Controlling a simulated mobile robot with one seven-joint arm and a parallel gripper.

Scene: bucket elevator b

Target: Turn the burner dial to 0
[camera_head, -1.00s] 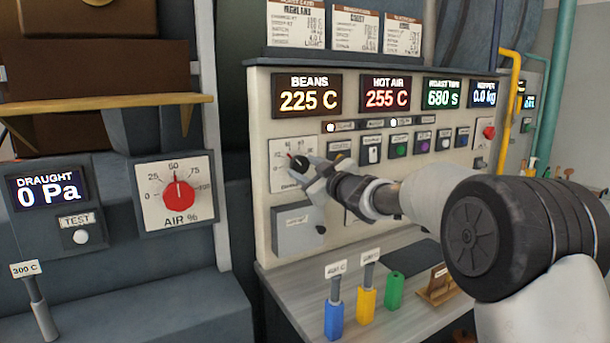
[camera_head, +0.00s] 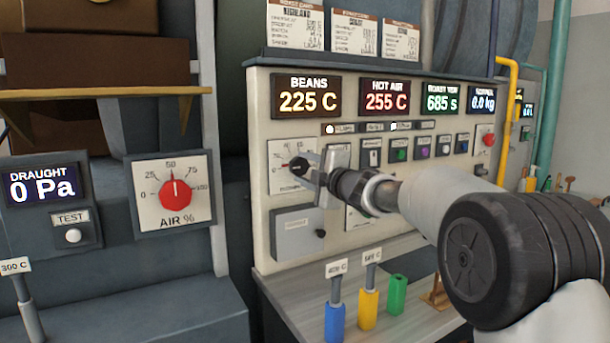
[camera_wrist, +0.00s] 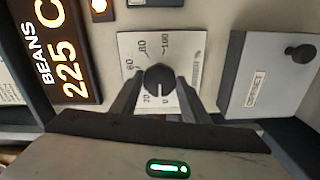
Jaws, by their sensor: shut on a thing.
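The burner dial (camera_head: 297,166) is a dark round knob on a white scale plate, at the left of the cream control panel. In the wrist view the knob (camera_wrist: 158,77) sits between my two fingers, with 60, 80 and 100 printed above it and 0 and 20 below. A pale mark on the knob faces down towards the 0 and 20 end; its exact reading is unclear. My gripper (camera_head: 305,173) is shut on the knob, with one finger on each side; its fingertips also show in the wrist view (camera_wrist: 160,84). The fingers hide part of the scale.
A grey box with a small black knob (camera_head: 297,231) is just below the dial. Switches and buttons (camera_head: 421,147) line the panel to the right. The air dial (camera_head: 174,194) is on a separate panel at left. Coloured holders (camera_head: 367,309) stand on the ledge below.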

